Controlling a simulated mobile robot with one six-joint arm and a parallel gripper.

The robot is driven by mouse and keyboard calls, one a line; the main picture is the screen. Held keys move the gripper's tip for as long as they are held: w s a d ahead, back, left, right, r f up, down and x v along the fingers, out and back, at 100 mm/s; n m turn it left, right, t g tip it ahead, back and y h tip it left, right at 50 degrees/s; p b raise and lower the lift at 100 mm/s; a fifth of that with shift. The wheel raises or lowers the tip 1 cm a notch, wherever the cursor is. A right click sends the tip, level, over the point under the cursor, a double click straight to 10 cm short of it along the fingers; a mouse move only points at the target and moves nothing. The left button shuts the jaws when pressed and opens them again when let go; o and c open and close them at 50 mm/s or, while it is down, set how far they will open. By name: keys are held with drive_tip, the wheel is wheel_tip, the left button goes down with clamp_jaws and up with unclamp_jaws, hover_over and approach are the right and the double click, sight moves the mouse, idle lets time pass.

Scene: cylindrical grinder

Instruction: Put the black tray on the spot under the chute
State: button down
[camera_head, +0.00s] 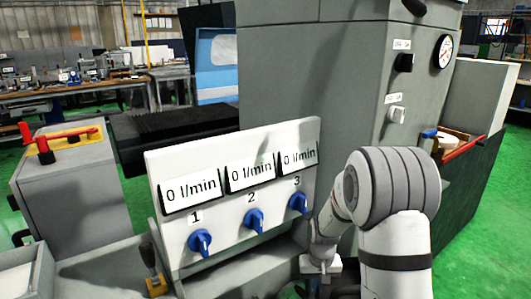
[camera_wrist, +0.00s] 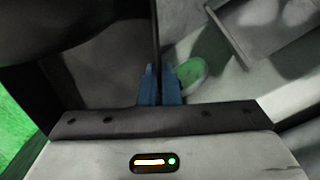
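In the wrist view, my gripper's two blue fingers (camera_wrist: 159,88) are close together, with a thin dark wall between them. This wall seems to be the right side of the black tray (camera_wrist: 105,75), whose dark grey inside fills the upper left of that view. Much of the tray is cut off by the frame and by my gripper body. A rounded green patch (camera_wrist: 191,72) with a pale rim shows just right of the fingers; I cannot tell if it is the spot. In the head view, my arm hides the fingers and no tray is clearly seen. I cannot identify the chute.
In the head view, a white panel (camera_head: 238,215) with several displays and blue knobs stands left of my arm. The tall grey machine housing (camera_head: 330,100) rises behind it. A grey cabinet (camera_head: 75,195) with red handles is at left. Green floor (camera_head: 490,235) shows at right.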

drive_tip(key=r+p, duration=0.3)
drive_tip(key=p, duration=0.1)
drive_tip(key=s+r+p, duration=0.1)
drive_tip(key=r+p, duration=0.2)
drive_tip(key=p, duration=0.3)
drive_tip(key=r+p, duration=0.1)
drive_tip(key=shift+s+r+p, duration=0.25)
drive_tip(key=shift+s+p, duration=0.05)
drive_tip(key=shift+p, duration=0.1)
drive_tip(key=shift+f, duration=0.1)
